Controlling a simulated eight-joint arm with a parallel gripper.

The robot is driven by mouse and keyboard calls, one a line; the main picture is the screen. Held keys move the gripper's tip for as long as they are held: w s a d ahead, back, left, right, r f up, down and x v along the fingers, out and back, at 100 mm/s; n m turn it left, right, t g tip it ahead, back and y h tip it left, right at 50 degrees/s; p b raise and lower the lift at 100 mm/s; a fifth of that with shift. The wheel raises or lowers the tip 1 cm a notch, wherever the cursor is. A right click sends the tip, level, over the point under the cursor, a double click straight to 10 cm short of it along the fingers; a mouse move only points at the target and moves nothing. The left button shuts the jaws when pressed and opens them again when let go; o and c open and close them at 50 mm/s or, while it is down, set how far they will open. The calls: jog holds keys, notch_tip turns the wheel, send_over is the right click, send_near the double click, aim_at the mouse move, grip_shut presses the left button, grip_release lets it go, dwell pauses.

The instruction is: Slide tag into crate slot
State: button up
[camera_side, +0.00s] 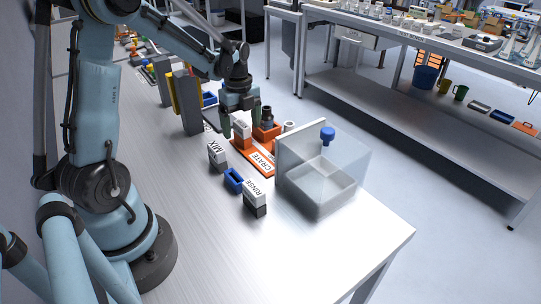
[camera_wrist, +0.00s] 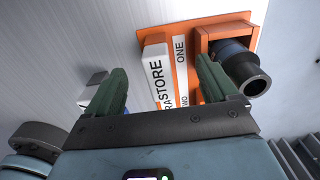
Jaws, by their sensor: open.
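My gripper (camera_side: 241,122) hangs over the orange crate plate (camera_side: 262,163) labelled CRATE in the side view. Its two green fingers are spread, and nothing is held between them. A white tag block (camera_side: 243,134) with an orange lower part stands just below the fingers. In the wrist view, a white tag lettered RASTORE (camera_wrist: 157,78) shows between the fingers (camera_wrist: 160,66), with a gap on each side; the start of its lettering is hidden. White strips marked ONE and TWO (camera_wrist: 181,60) lie beside it on orange. I cannot make out the slot itself.
A MIX block (camera_side: 217,155), a blue holder (camera_side: 233,180) and a RINSE block (camera_side: 255,200) stand in front. An orange bin (camera_wrist: 203,40) holds a dark cylinder (camera_wrist: 245,72). Grey upright panels (camera_side: 186,104) stand left.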

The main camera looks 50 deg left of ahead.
aim_at(242, 124)
jog(key=shift+r, duration=2.95)
notch_tip(242, 124, up, 12)
jog(key=s+d+f+n+t, duration=0.3)
jog(key=d+f+n, duration=0.1)
jog(key=d+n, duration=0.5)
jog(key=s+d+f+n+t, duration=0.3)
jog(key=d+f+n+t, duration=0.1)
jog(key=d+n, duration=0.5)
jog(key=shift+s+d+f, duration=0.2)
jog(key=shift+s+d, duration=0.1)
jog(key=shift+d, duration=0.1)
